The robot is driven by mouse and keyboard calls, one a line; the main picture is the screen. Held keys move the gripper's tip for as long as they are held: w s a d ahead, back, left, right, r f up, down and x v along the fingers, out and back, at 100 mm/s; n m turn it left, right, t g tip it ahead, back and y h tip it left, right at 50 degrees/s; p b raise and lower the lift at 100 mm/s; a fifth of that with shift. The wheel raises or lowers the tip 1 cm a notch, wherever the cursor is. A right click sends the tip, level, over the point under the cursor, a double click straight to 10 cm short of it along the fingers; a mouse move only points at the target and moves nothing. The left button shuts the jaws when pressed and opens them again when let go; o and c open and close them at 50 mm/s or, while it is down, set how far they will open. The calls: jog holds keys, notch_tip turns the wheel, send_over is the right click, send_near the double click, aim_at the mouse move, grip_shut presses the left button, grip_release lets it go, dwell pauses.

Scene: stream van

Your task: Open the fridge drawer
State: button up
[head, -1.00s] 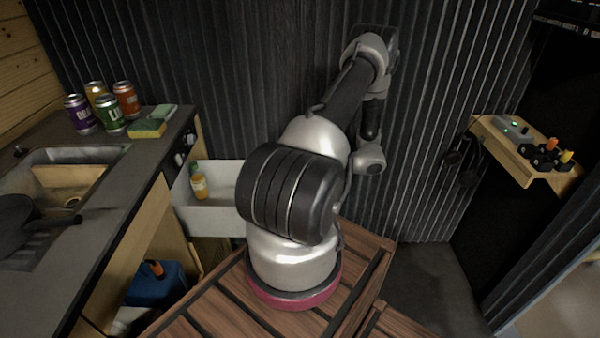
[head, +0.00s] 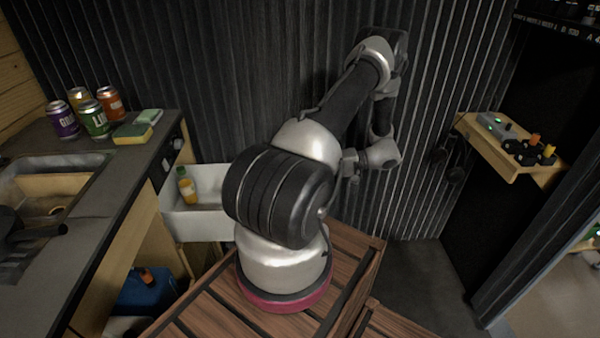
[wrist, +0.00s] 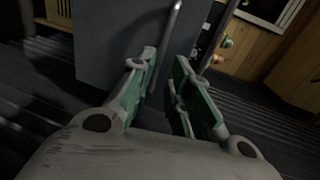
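The fridge drawer (head: 203,228) is a white bin that stands pulled out from under the counter at the left in the head view. A bottle (head: 188,190) with orange contents is inside it. Its right end is hidden behind my arm. In the wrist view a dark grey panel, the drawer front (wrist: 105,45), carries a metal bar handle (wrist: 168,38). My gripper (wrist: 165,62) is open, its green-padded fingers apart. The bar's lower end shows close to the left finger; I cannot tell whether they touch. In the head view the fingers are mostly hidden behind my arm.
The counter (head: 110,180) at left holds several cans (head: 94,118), sponges (head: 132,133) and a sink (head: 50,165). A blue container (head: 150,290) sits below it. A wooden shelf (head: 490,145) with controls is at right. A corrugated wall (head: 240,80) stands behind my arm.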

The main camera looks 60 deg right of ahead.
jog(key=shift+v, duration=1.5)
